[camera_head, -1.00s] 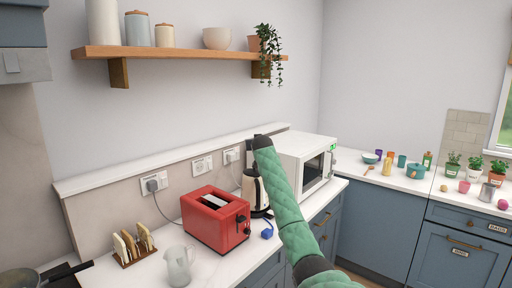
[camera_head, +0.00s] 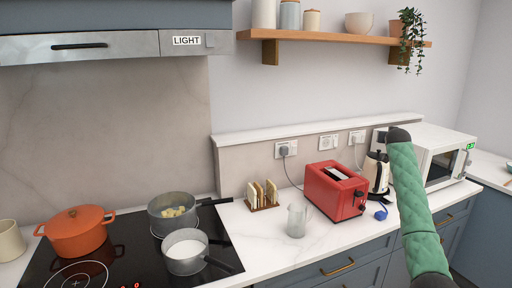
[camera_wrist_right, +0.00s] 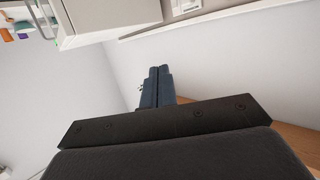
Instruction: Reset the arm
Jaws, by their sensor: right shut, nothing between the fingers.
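My right arm, in a green quilted sleeve, rises at the right of the head view with its dark end (camera_head: 398,135) in front of the kettle and microwave. In the right wrist view my right gripper (camera_wrist_right: 157,72) has its two dark fingers together, with nothing between them. Pale wall lies beyond the fingertips. My left gripper is in neither current view.
A white microwave (camera_head: 440,145), cream kettle (camera_head: 376,178), red toaster (camera_head: 335,190), glass jug (camera_head: 297,220) and toast rack (camera_head: 262,195) stand on the counter. Pots, including an orange one (camera_head: 77,232), sit on the black hob (camera_head: 110,262). A wooden shelf (camera_head: 330,40) hangs above.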

